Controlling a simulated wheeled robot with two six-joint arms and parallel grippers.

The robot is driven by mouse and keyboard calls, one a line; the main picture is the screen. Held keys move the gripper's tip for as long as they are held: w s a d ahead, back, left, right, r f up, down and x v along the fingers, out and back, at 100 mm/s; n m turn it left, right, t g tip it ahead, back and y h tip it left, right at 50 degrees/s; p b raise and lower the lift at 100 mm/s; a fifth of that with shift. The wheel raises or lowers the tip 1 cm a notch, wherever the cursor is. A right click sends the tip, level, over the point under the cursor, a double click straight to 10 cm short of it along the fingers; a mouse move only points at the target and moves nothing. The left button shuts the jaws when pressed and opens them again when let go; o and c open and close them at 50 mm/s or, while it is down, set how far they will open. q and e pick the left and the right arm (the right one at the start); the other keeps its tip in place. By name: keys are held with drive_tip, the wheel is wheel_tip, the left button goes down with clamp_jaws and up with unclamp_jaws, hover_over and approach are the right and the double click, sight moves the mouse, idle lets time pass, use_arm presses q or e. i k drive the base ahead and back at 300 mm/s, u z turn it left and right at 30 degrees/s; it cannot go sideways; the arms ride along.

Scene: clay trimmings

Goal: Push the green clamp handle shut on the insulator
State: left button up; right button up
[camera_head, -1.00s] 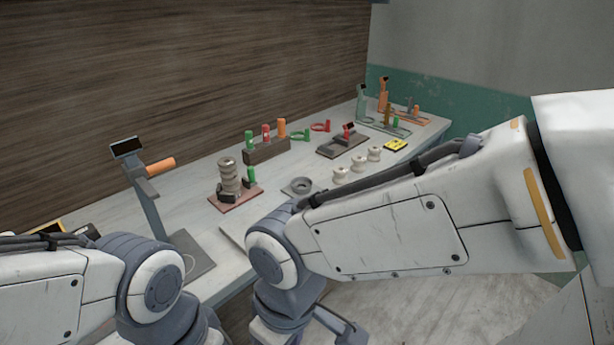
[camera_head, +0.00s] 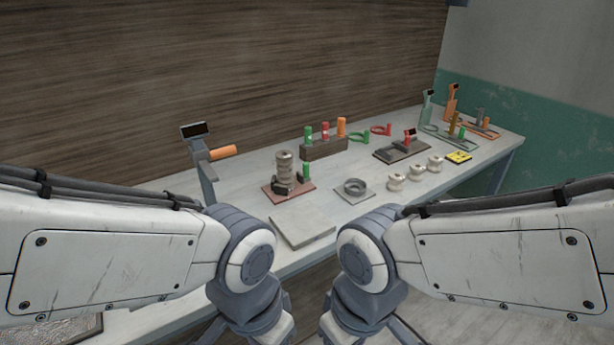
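The insulator (camera_head: 284,165) is a ribbed grey-brown stack standing upright on a reddish base plate (camera_head: 271,194) on the bench. A dark clamp (camera_head: 287,188) sits at its foot. The clamp's green handle (camera_head: 306,171) stands upright just right of the insulator, apart from its upper part. My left gripper (camera_head: 250,334) and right gripper (camera_head: 362,332) are low at the bottom edge, in front of the bench and well short of the clamp. Their fingertips are cut off by the frame, so I cannot see how far they are open.
A grey plate (camera_head: 303,225) lies at the bench's front edge before the clamp. A grey ring fixture (camera_head: 354,188) and white spools (camera_head: 416,172) are to the right. A rack of coloured handles (camera_head: 324,147) stands behind. A post with an orange handle (camera_head: 203,160) is at left.

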sight(305, 178)
drive_tip(key=z, duration=0.7)
drive_tip(key=i, duration=1.85)
drive_tip(key=u, duration=0.65)
